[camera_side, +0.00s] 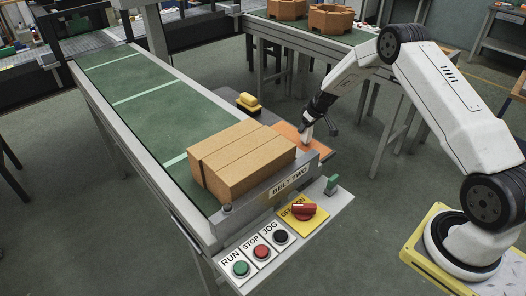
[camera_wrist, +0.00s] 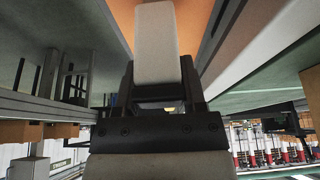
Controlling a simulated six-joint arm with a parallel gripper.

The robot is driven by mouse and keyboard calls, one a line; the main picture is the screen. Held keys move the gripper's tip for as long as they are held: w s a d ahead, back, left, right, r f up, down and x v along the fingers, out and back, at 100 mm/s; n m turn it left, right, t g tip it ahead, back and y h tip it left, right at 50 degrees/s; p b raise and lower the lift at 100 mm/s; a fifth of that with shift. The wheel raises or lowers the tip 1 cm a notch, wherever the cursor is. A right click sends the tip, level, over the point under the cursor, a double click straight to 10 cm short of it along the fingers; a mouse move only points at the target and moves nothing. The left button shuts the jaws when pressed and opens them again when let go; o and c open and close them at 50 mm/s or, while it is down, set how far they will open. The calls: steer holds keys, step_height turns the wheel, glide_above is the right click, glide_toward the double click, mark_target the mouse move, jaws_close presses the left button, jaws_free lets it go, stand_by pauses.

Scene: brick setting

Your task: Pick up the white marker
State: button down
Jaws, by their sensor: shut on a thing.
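The white marker shows in the wrist view as a pale block-like shape (camera_wrist: 155,45) between my two dark fingers. In the side view it is a small white piece (camera_side: 308,134) at my fingertips, low over or on the orange mat (camera_side: 322,145); I cannot tell whether it touches the mat. My gripper (camera_side: 307,127) is shut on it, behind the cardboard box. In the wrist view my gripper (camera_wrist: 158,85) points toward the orange surface. The fingers hide part of the marker.
A cardboard box (camera_side: 243,160) sits on the green conveyor belt (camera_side: 142,88), left of my gripper. A yellow object (camera_side: 248,101) stands behind it. A control panel with buttons and a red switch (camera_side: 304,210) is in front. Orange-brown parts (camera_side: 330,20) lie on a far table.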

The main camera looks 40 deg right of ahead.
steer(key=shift+r, duration=0.45)
steer(key=s+a+r, duration=0.2)
steer(key=s+r, duration=0.3)
steer(key=s, duration=0.1)
steer(key=s+a+r, duration=0.2)
steer(key=s+r, duration=0.4)
steer(key=s, duration=0.1)
steer(key=shift+s+a+r, duration=0.15)
steer(key=shift+a+r, duration=0.05)
steer(key=shift+a, duration=0.05)
